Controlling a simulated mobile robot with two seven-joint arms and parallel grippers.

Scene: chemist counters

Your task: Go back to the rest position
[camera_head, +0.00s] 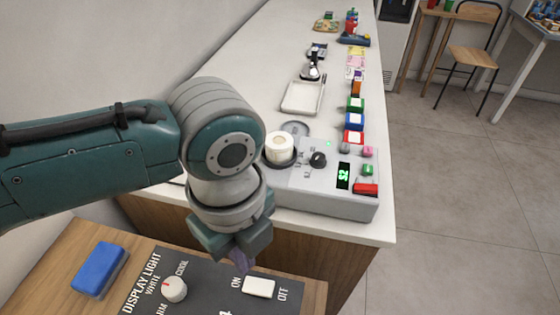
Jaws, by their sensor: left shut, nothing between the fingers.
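My left gripper (240,260) hangs at the end of the teal and grey arm that comes in from the left. It points down and is shut with nothing in it. It is above the dark control panel (205,297), close to the white ON/OFF switch (259,287), which is just to its right. I cannot tell whether the fingers touch the panel. A round white knob (174,289) labelled DISPLAY LIGHT is to the left on the same panel. My right gripper is not in view.
A grey device (320,190) with a green display, a knob and a white roll (280,148) stands on the white counter (372,220). Several small coloured items and a tray (302,97) lie behind. A blue block (99,270) lies on the wooden surface. Open floor is at the right.

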